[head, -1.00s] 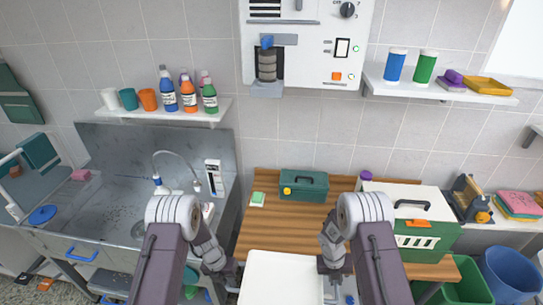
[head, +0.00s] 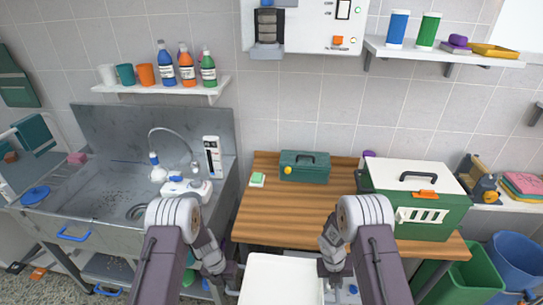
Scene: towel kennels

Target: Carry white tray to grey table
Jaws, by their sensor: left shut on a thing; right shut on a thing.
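The white tray (head: 282,278) is at the bottom middle of the head view, in front of the wooden table; its near part is cut off by the frame edge. It looks level and its visible surface is empty. My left gripper (head: 233,280) is shut on the tray's left side. My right gripper (head: 328,276) is shut on its right side. The fingertips are small and partly hidden by my wrists. I cannot make out a grey table in this view.
The wooden table (head: 285,215) holds a green toolbox (head: 304,167) and a green-and-white kennel box (head: 424,208). A steel sink unit (head: 95,175) stands to the left. Green (head: 470,282) and blue (head: 517,268) bins stand at the right. The table's front middle is bare.

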